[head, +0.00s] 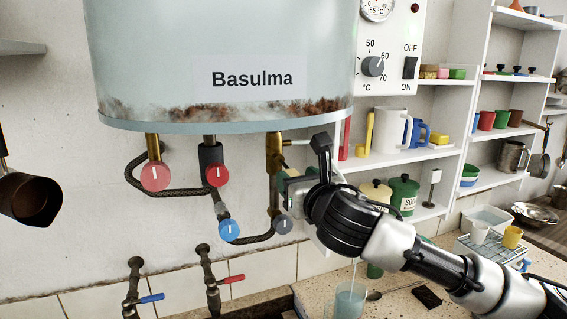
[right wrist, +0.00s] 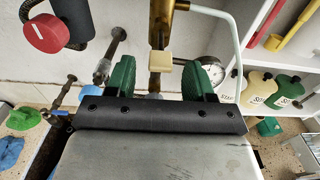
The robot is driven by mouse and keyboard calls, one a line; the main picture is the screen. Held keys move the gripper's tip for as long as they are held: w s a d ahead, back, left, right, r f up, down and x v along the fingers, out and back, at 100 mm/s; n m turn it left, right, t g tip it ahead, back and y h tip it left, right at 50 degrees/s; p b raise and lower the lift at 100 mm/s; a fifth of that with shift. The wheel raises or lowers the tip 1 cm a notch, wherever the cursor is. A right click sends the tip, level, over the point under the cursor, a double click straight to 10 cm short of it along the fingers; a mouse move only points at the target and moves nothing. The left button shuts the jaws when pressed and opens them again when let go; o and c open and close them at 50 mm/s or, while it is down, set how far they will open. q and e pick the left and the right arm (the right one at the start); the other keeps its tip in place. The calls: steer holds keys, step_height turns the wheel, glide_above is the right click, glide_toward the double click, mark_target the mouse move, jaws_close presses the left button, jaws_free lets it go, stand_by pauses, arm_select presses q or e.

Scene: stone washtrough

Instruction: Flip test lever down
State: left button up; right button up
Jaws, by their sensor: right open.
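A small cream lever tab (right wrist: 158,57), which looks like the test lever, sticks out in front of the brass valve pipe (right wrist: 160,22) in the right wrist view. My right gripper (right wrist: 160,78) is open, with one green finger on each side of the tab and visible gaps to both. In the head view my right gripper (head: 291,184) is at the brass valve pipe (head: 274,150) under the Basulma tank (head: 225,65). My left gripper is not in view.
A red knob (head: 156,176), a blue knob (head: 228,229) and braided hoses hang left of the gripper. A thin white tube (right wrist: 222,13) curves close by its right side. A glass (head: 350,300) stands below. Shelves (head: 440,150) with cups and jars are at right.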

mark_target(289, 170)
steer(key=p+x, duration=0.1)
steer(key=x, duration=0.3)
steer(key=shift+w+a+r, duration=0.1)
steer(key=shift+w+a, duration=0.05)
steer(key=shift+w, duration=0.05)
steer(key=shift+w+a, duration=0.15)
steer(key=shift+w, duration=0.15)
jaws_close()
